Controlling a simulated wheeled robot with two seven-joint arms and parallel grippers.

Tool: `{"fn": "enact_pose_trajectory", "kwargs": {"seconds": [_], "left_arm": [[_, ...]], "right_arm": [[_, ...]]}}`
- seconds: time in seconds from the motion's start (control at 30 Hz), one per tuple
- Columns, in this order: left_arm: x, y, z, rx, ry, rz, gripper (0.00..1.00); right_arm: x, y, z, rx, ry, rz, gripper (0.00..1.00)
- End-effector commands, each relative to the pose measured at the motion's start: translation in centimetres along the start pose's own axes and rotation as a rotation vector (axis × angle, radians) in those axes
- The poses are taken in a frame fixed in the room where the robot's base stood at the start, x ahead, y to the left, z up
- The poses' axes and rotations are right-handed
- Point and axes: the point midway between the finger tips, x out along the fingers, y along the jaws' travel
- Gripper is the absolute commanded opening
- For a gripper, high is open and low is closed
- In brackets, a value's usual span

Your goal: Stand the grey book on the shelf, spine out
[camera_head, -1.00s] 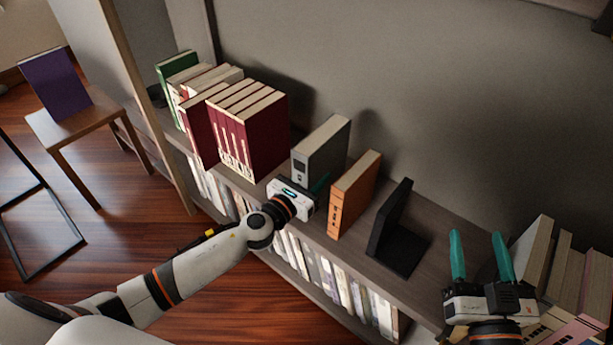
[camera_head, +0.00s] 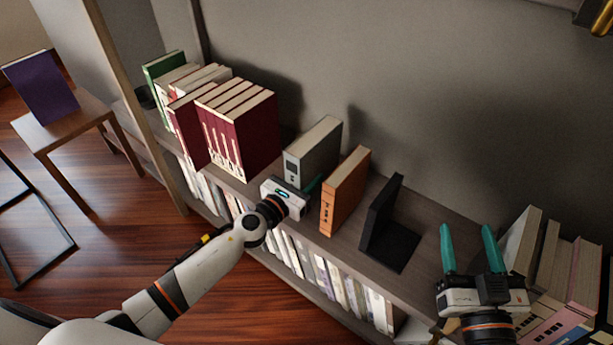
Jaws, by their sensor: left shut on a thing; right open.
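The grey book (camera_head: 317,147) stands upright on the shelf (camera_head: 348,236), between the dark red books and an orange book (camera_head: 345,192). Its narrow spine side with a dark label faces the front of the shelf. My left gripper (camera_head: 305,187) is at the lower front of the grey book, shut on it; its body hides the book's lower spine, and only one teal finger shows, beside the book. My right gripper (camera_head: 468,250) is open and empty, fingers pointing up, over the right part of the shelf.
A black bookend (camera_head: 383,217) stands right of the orange book. A row of dark red books (camera_head: 244,125) stands to the left. Light books (camera_head: 540,250) stand at the far right. Bare shelf lies right of the bookend.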

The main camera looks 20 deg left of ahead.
Motion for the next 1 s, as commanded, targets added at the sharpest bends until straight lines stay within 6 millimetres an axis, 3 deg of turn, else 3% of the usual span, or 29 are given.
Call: {"fn": "enact_pose_trajectory", "kwargs": {"seconds": [1.0], "left_arm": [[0.11, -0.06, -0.2, 0.001, 0.008, -0.001, 0.0]], "right_arm": [[-0.05, 0.06, 0.52, 0.001, -0.042, 0.001, 0.54]]}}
